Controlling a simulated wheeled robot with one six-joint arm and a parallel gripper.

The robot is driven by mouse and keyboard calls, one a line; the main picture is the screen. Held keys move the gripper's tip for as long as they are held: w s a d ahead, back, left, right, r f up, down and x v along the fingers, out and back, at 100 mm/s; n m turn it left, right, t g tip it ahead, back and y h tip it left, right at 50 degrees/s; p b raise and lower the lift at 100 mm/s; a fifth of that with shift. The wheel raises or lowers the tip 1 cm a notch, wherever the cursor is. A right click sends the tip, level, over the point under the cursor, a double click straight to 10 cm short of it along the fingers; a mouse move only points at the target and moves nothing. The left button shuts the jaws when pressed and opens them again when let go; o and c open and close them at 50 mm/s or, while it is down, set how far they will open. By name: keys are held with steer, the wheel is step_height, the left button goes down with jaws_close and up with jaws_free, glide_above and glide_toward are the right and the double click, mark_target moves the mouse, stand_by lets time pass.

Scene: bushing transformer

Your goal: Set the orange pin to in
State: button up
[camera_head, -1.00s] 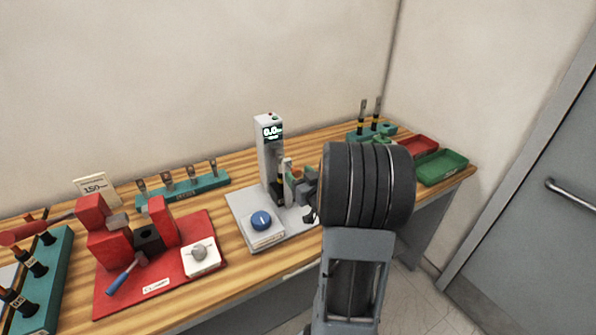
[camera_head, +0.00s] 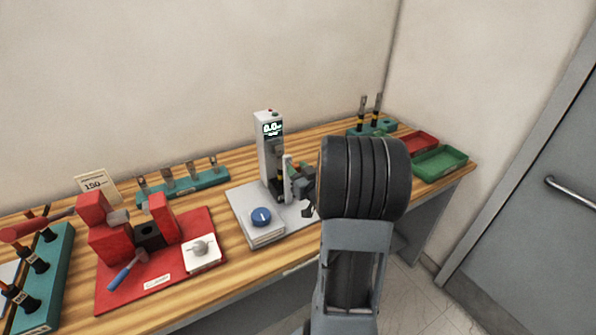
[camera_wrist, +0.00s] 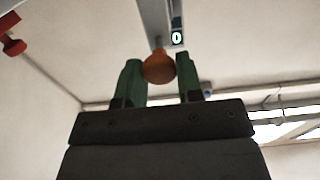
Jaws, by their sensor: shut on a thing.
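The orange pin (camera_wrist: 158,67) shows a round orange knob in the wrist view, in front of a grey upright. My gripper (camera_wrist: 161,74) has green fingers on both sides of this knob and is shut on it. In the head view my gripper (camera_head: 297,184) is at the right side of the grey test stand (camera_head: 264,148), low on its column. My arm hides part of it there, and the pin cannot be made out. How deep the pin sits is hidden.
The stand's base (camera_head: 243,203) carries a blue dial (camera_head: 261,216). A red clamp fixture (camera_head: 120,233) stands to the left, with a teal rack (camera_head: 190,186) behind it. Red (camera_head: 418,144) and green (camera_head: 440,160) trays lie at the right end of the bench.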

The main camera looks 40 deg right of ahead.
mark_target(293, 165)
jaws_close()
steer(key=w+b, duration=0.2)
steer(key=w, duration=0.1)
steer(key=shift+w+d+f, duration=0.1)
steer(key=shift+w+d, duration=0.05)
steer(key=shift+d, duration=0.05)
steer(key=shift+w, duration=0.1)
steer(key=o, duration=0.9)
jaws_free()
steer(key=shift+o, duration=0.2)
steer(key=s+a+b, duration=0.1)
steer(key=s+b, duration=0.7)
steer(key=s, duration=0.5)
steer(key=shift+s+a+b, duration=0.3)
steer(key=shift+s+a, duration=0.05)
steer(key=shift+a, duration=0.05)
